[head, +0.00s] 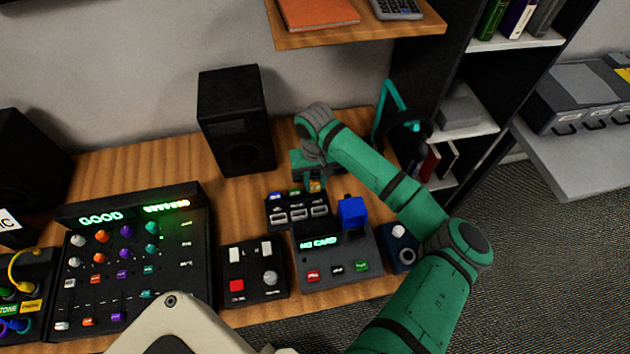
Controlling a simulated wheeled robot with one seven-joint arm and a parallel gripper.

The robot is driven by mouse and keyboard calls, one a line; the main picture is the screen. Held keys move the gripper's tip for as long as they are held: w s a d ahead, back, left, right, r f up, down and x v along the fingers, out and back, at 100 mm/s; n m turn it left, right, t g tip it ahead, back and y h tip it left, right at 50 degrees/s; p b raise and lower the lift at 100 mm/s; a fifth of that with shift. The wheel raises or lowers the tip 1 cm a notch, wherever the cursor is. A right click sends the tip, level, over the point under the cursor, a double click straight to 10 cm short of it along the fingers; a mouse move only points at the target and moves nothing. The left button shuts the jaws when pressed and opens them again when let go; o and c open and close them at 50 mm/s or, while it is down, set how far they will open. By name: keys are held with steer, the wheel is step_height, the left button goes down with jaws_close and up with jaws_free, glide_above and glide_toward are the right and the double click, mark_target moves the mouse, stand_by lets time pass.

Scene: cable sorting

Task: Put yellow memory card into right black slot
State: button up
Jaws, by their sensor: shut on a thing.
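The yellow memory card (315,186) shows as a small yellow patch at the right end of a row with a blue and a green piece, behind a black box with several slots (298,213). My gripper (314,178) points down over the yellow card and is shut on it; the fingertips are small and partly hidden by my green arm. The rightmost black slot (320,211) is just in front of the card. I cannot tell whether the card is lifted or still seated.
A switch box (254,270) and mixer (130,255) stand left. A shelf (355,27) overhangs the back.

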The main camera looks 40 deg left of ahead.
steer(key=shift+f, duration=0.45)
stand_by(0.4)
steer(key=o, duration=1.6)
steer(key=shift+a+r, duration=0.1)
steer(key=shift+r, duration=3.45)
